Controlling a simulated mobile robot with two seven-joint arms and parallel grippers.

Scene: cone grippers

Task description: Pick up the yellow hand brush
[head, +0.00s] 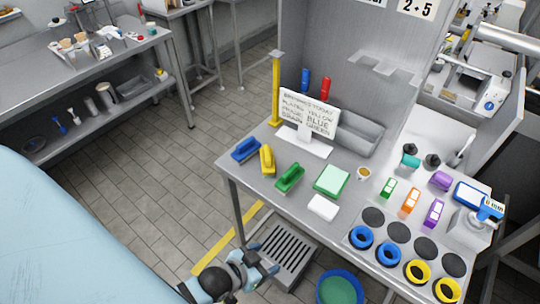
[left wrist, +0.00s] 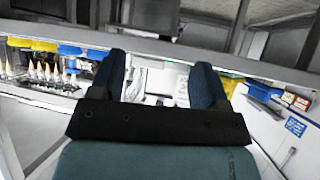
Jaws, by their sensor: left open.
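The yellow hand brush (head: 267,160) stands near the front left edge of the grey work table. It is between a blue hand brush (head: 245,150) on its left and a green hand brush (head: 289,178) on its right. My left gripper (head: 264,260) is open and empty, in front of the table edge and well apart from the yellow brush. Its two dark fingers also show spread in the left wrist view (left wrist: 161,82). I cannot make out the yellow brush in the left wrist view. My right gripper is not in view.
A sign (head: 310,113) stands behind the brushes, beside a yellow post (head: 276,90). A green pad (head: 331,180) and a white block (head: 323,207) lie right of the green brush. A floor grate (head: 285,250) and a blue-rimmed bin (head: 340,290) are below the table front.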

